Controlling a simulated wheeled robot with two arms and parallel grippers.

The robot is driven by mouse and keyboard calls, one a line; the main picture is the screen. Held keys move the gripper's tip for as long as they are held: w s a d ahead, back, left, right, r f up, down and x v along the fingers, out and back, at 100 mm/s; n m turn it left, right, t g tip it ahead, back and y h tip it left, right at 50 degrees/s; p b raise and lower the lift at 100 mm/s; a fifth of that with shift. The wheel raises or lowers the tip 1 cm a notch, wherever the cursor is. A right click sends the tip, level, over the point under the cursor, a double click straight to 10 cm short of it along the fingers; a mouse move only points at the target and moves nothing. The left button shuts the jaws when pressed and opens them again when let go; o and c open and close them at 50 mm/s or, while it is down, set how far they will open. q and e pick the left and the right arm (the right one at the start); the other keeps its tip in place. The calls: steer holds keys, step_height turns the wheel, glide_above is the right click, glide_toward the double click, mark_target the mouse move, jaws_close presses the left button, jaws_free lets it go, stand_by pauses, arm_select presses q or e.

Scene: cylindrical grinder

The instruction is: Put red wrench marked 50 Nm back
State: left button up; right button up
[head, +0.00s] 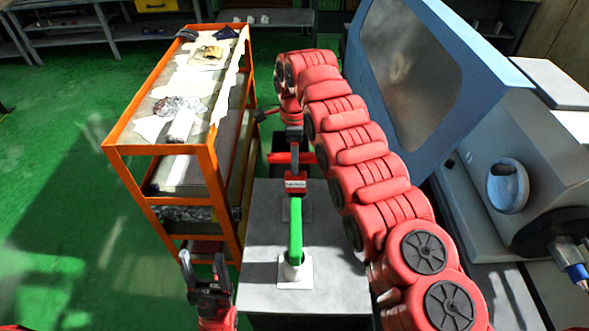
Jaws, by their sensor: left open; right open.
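A small red piece with a pale label (296,184) stands upright over a flat holder at the back of the grey table (340,270); it appears to be the red wrench, but its marking is too small to read. A green-handled tool (296,232) stands in a white holder (294,273) in front of it. My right gripper (295,164) is open directly above the red piece, at the end of my red arm; its fingers are partly hard to separate from the tool. My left gripper (203,262) is open and empty, left of the table.
An orange shelf cart (124,150) with cloths and wrapped items stands at the left, close to the table. The blue-grey grinder (520,130) with its open door (410,70) fills the right. Open green floor (60,200) lies at the far left.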

step_height(320, 180, up, 7)
steer(key=p, duration=0.5)
steer(key=shift+f, duration=0.2)
steer(key=shift+r+p, duration=0.35)
steer(key=shift+p, duration=0.3)
